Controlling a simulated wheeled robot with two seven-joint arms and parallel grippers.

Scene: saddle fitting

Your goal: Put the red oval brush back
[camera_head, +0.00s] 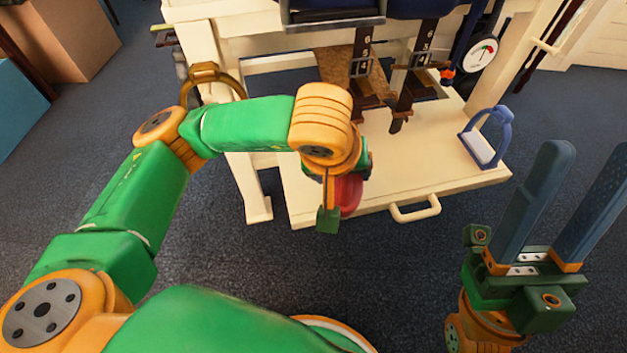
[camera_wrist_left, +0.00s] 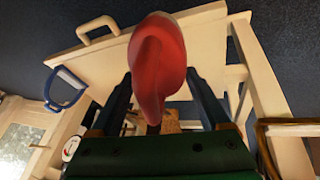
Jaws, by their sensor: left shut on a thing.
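The red oval brush (camera_head: 348,195) is partly hidden behind my left wrist in the head view. In the left wrist view the red brush (camera_wrist_left: 160,60) fills the middle, between the two dark fingers. My left gripper (camera_head: 340,180) is shut on it and appears over the front edge of the cream shelf (camera_head: 420,182). The brush's underside and its contact with the fingers are not clear. My right gripper (camera_head: 588,165) is open and empty at the lower right, with its two blue-grey fingers pointing up and apart.
A blue stirrup (camera_head: 497,125) stands on the shelf's right side; a brass-coloured one (camera_head: 208,70) is at the left post. Dark numbered straps (camera_head: 362,50) hang over the shelf near a round gauge (camera_head: 482,55). A cream handle (camera_head: 414,213) juts out in front.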

